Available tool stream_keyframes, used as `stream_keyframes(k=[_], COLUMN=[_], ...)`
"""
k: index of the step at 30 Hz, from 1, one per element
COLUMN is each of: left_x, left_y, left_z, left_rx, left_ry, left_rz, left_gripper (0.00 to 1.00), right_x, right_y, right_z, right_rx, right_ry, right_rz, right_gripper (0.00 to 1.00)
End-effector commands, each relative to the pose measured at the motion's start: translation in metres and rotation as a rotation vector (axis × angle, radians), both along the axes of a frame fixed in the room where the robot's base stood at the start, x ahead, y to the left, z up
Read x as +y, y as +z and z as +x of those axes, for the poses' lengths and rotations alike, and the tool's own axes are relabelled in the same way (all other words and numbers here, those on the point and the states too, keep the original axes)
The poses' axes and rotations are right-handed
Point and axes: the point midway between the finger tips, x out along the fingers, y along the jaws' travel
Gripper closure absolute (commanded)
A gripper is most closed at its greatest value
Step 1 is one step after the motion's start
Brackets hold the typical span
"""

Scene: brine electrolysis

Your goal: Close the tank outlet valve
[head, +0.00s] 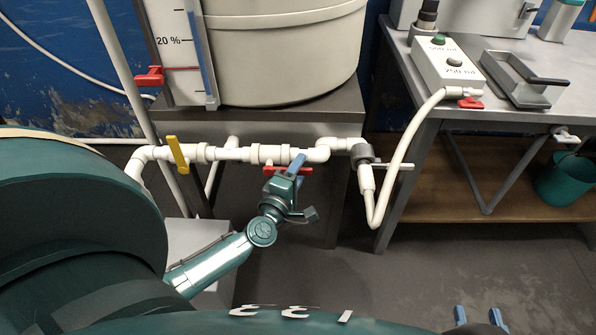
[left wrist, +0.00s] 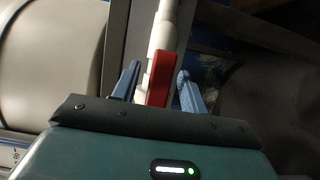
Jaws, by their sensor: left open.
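A red valve handle (head: 274,169) sits on the white pipe (head: 232,154) below the large beige tank (head: 285,55). The handle lies roughly in line with the pipe. My left gripper (head: 291,167) is at this handle, its blue fingers open. In the left wrist view, the red handle (left wrist: 160,79) stands between the two fingers of the left gripper (left wrist: 157,85), with gaps on both sides. A yellow valve handle (head: 178,154) sits further left on the same pipe, set across it. My right gripper (head: 480,318) shows only its blue fingertips at the bottom edge, spread apart.
A grey metal stand (head: 330,112) carries the tank. A white hose (head: 405,145) runs from the pipe's right end up to a dispenser box (head: 447,66) on the bench. Another red handle (head: 150,77) is by the level gauge. A green bucket (head: 562,180) is at right.

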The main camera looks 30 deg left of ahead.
Motion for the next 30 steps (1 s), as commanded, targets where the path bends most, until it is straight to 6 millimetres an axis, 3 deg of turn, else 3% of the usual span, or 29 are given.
stream_keyframes(k=[5,21,30], left_x=[-0.0002,-0.0001,-0.0001], left_y=[0.0000,0.0001,-0.0001], left_z=[-0.0001,-0.0004,-0.0004], left_rx=[0.000,0.000,0.000], left_ry=[0.000,0.000,0.000], left_rz=[0.000,-0.001,-0.001], left_gripper=[0.56,1.00,1.00], right_x=[0.0003,0.0005,0.0004], right_y=[-0.0002,-0.0006,-0.0006], right_z=[0.0000,-0.0002,-0.0001], right_rx=[0.000,0.002,0.001], right_ry=[0.001,0.003,0.002], right_rz=[0.000,-0.002,-0.002], right_gripper=[0.64,0.64,0.64])
